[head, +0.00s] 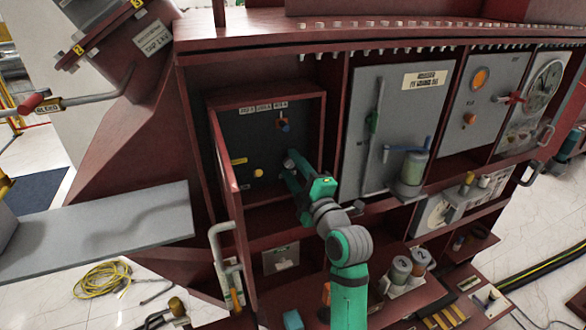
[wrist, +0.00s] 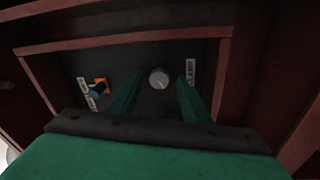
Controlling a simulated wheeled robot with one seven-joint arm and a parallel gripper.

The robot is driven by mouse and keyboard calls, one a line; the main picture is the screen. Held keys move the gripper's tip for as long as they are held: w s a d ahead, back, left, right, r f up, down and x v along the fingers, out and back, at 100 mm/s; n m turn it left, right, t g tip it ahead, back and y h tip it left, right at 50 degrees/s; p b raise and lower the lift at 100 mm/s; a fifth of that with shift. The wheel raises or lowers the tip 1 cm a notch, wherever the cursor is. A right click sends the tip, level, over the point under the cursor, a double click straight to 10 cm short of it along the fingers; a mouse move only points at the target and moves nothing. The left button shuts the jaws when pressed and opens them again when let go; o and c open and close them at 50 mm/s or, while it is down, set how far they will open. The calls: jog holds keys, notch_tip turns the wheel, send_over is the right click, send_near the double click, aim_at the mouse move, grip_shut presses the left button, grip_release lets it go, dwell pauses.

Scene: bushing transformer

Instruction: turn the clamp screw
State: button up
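The clamp screw looks like a round pale grey knob (wrist: 159,78) on the dark back panel of an open red box, beside a white label (wrist: 191,72) that seems to read CLAMP. In the wrist view it lies between the tips of my two green fingers. My gripper (wrist: 160,90) is open, one finger on each side of the knob with gaps visible; I cannot tell whether the tips reach its depth. In the head view my gripper (head: 290,172) reaches into the box, and the knob is largely hidden by the fingertips.
A yellow knob (head: 258,173) is lower on the panel. The box's red walls surround my gripper closely. The open door (head: 225,165) stands at left.

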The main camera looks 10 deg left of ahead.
jog(key=shift+d, duration=0.1)
jog(key=v, duration=1)
jog(key=shift+s+d, duration=0.15)
jog(key=shift+s, duration=0.15)
jog(key=s+d+f+m+t+h, duration=0.1)
jog(key=s+f+m+h, duration=0.2)
jog(key=s+f+m, duration=0.45)
jog(key=s+d+f+m+h, duration=0.15)
jog(key=f+m+h, duration=0.3)
jog(key=f, duration=0.55)
jog(key=s+d+f+m+t+h, duration=0.1)
jog(key=s+f+m+h, duration=0.2)
jog(key=s+f+m, duration=0.4)
jog(key=s+d+f+m+g, duration=0.1)
jog(key=s+f+m, duration=0.1)
jog(key=s, duration=1.1)
jog(key=s+d+f+m+h, duration=0.1)
jog(key=s+d+f+m, duration=0.1)
jog(key=s, duration=1.1)
jog(key=shift+s+d+f+g, duration=0.3)
jog(key=shift+s+f+g, duration=0.1)
jog(key=shift+f, duration=0.45)
